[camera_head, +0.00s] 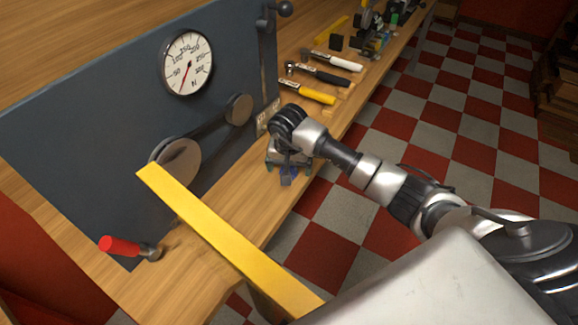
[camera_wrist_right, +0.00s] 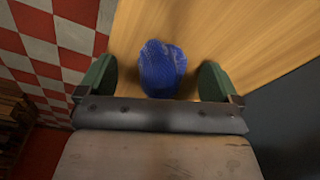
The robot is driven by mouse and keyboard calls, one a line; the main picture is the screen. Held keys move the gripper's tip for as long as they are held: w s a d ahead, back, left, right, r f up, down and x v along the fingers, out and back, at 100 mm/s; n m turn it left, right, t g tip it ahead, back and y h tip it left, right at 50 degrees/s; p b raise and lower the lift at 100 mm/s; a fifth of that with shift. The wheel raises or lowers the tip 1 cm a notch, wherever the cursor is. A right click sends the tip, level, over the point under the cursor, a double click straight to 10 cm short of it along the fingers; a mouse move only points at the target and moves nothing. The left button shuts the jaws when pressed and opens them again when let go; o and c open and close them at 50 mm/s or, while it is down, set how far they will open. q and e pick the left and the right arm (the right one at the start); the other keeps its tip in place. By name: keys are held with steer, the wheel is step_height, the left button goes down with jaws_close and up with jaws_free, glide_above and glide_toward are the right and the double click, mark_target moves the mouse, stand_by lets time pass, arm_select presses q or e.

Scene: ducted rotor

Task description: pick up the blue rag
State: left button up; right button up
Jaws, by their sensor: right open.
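The blue rag (camera_wrist_right: 163,68) lies crumpled on the wooden bench top, near its edge, in the right wrist view. My right gripper (camera_wrist_right: 158,80) is open, with one green-padded finger on each side of the rag and a gap on both sides. In the head view my right gripper (camera_head: 289,170) points down at the bench's front edge. My left gripper is not seen in either view.
A yellow bar (camera_head: 225,240) crosses the near bench. A red-handled tool (camera_head: 121,246) lies at left. Hammers (camera_head: 306,93) and other tools lie further along. The checkered floor is clear.

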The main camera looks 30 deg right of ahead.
steer(key=shift+c, duration=0.4)
steer(key=c, duration=0.9)
steer(key=shift+r, duration=0.55)
step_height(320, 180, up, 3)
steer(key=shift+f+b, duration=0.2)
steer(key=shift+b, duration=0.35)
steer(key=s+d+r+b, duration=0.2)
steer(key=s+d+r, duration=0.5)
steer(key=s+d, duration=0.1)
steer(key=shift+s+d, duration=0.15)
steer(key=shift+r, duration=0.1)
